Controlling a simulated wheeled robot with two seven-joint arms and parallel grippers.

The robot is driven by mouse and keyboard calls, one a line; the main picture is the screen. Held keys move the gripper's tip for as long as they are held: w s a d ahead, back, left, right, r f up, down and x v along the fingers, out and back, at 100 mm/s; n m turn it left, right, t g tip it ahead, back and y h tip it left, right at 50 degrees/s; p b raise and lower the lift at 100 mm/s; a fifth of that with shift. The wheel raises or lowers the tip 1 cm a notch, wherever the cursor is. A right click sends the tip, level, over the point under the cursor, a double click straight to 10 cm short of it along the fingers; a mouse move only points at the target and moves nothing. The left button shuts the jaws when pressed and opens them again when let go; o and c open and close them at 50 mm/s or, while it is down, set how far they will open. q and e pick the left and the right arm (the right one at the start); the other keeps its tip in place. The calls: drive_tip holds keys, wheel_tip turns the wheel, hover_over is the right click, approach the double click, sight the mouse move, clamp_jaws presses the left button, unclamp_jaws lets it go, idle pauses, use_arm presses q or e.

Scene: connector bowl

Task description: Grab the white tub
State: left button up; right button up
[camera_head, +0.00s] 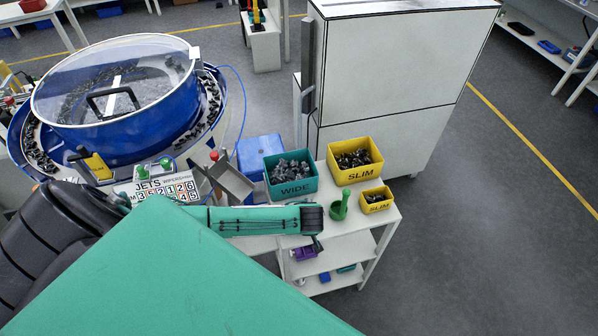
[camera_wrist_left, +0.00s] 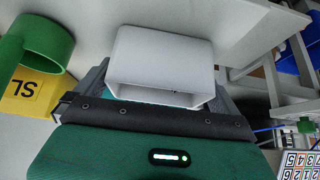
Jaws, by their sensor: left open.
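The white tub (camera_wrist_left: 163,58) is in the middle of the left wrist view, with its open side facing the camera. My left gripper (camera_wrist_left: 160,90) is open, with one grey finger on each side of the tub. The tub appears to be between the fingers; I cannot tell whether they touch it. In the head view my left gripper (camera_head: 317,242) is at the small table's front part, and the tub is hidden behind my arm. My right gripper is not in view.
A green cup (camera_head: 340,207) stands right of my left gripper. Behind are the teal WIDE bin (camera_head: 291,188), large yellow SLIM bin (camera_head: 358,174) and small yellow SLIM bin (camera_head: 377,206). A blue bowl feeder (camera_head: 130,125) stands left. A white cabinet (camera_head: 395,75) stands behind.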

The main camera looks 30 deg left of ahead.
use_arm(q)
drive_tip(key=c, duration=0.7)
drive_tip(key=shift+r, duration=0.1)
